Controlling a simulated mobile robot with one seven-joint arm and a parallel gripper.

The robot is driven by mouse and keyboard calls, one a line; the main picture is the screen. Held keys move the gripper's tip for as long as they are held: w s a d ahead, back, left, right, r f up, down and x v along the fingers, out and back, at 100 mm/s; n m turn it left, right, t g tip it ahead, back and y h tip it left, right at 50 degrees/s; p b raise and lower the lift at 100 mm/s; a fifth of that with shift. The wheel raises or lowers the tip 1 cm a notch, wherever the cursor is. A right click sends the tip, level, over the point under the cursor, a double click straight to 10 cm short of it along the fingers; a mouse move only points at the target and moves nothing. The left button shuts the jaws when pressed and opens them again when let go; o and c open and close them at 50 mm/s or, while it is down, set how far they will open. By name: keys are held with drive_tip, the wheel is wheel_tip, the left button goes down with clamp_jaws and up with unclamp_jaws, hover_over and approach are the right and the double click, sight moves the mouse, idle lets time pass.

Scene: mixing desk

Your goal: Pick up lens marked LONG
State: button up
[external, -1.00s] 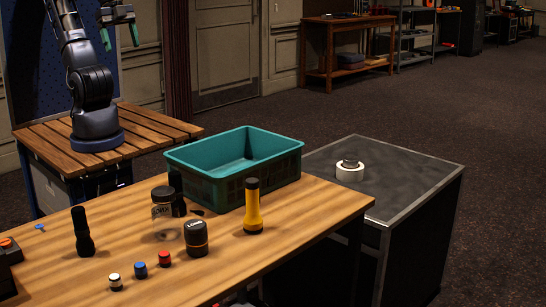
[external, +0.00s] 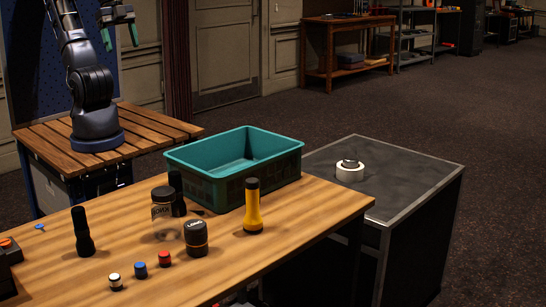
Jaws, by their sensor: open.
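My gripper (external: 120,37) is high at the upper left, above the slatted stand and far from the lens. Its two green fingers are apart, with nothing between them.
A clear dark-lidded jar (external: 163,212) stands just behind the lens. A yellow flashlight (external: 253,207) is to its right, a black flashlight (external: 82,233) to its left. Small red, blue and white caps (external: 140,270) lie in front. A teal crate (external: 290,160) is behind.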

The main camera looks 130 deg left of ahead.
drive_tip(key=shift+w, duration=0.15)
drive_tip(key=m+g+h, duration=0.2)
drive_tip(key=m+h, duration=0.2)
drive_tip(key=m, duration=0.7)
hover_over(195, 224)
drive_tip(key=s+a, duration=0.2)
wheel_tip(195, 224, down, 28)
drive_tip(key=x, duration=0.5)
drive_tip(key=shift+w+a+f, duration=0.1)
drive_tip(key=shift+a+f, duration=0.05)
drive_tip(key=shift+a, duration=0.1)
drive_tip(key=shift+a+x, duration=0.15)
drive_tip(key=shift+x, duration=1.3)
drive_tip(key=shift+a+x, duration=0.15)
drive_tip(key=shift+x, duration=1.35)
drive_tip(key=c, duration=1.3)
